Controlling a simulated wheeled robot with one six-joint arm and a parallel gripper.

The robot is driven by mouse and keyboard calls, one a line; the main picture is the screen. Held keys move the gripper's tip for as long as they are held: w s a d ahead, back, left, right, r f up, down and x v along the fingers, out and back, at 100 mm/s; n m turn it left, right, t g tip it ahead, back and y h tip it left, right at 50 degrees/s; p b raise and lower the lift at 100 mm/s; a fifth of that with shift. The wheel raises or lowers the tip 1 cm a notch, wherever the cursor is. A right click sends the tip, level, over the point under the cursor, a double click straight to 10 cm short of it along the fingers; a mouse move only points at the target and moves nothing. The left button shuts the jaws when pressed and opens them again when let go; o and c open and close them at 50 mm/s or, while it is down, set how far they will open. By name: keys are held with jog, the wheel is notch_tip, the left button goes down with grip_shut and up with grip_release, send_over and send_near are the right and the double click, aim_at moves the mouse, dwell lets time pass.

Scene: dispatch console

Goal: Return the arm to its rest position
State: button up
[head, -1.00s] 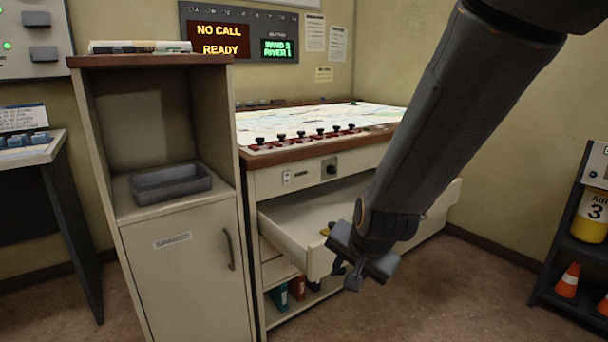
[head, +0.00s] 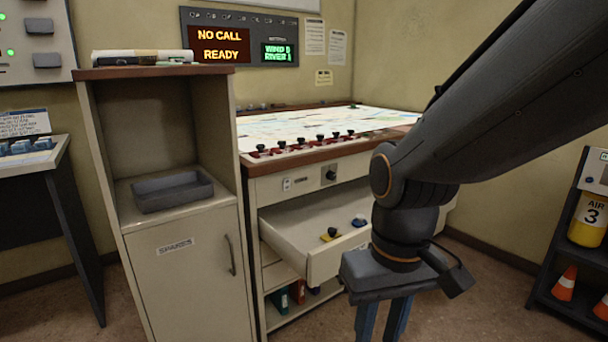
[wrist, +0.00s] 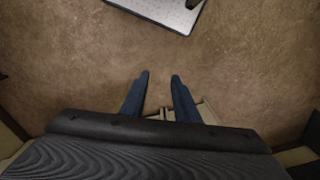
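My arm (head: 490,135) reaches in from the upper right of the head view and bends down at the wrist. My gripper (head: 382,328) hangs pointing down in front of the console's open drawer, its fingertips cut off by the bottom edge. In the wrist view, the two blue fingers of my gripper (wrist: 160,78) stand apart over bare brown floor, with nothing between them.
A cabinet (head: 190,270) with a grey tray (head: 173,191) in its niche stands left of the console. The map table top (head: 310,125) carries a row of dark-topped switches. A rack (head: 568,255) with a yellow cylinder and orange cones stands at the right. Floor shows between console and rack.

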jog(key=d+r+m+p, duration=0.2)
jog(key=d+r+p, duration=0.6)
jog(key=p, duration=0.8)
jog(key=shift+s+d+r+m+h, duration=0.15)
jog(key=shift+d+r+m+h, duration=0.2)
jog(key=shift+r, duration=0.45)
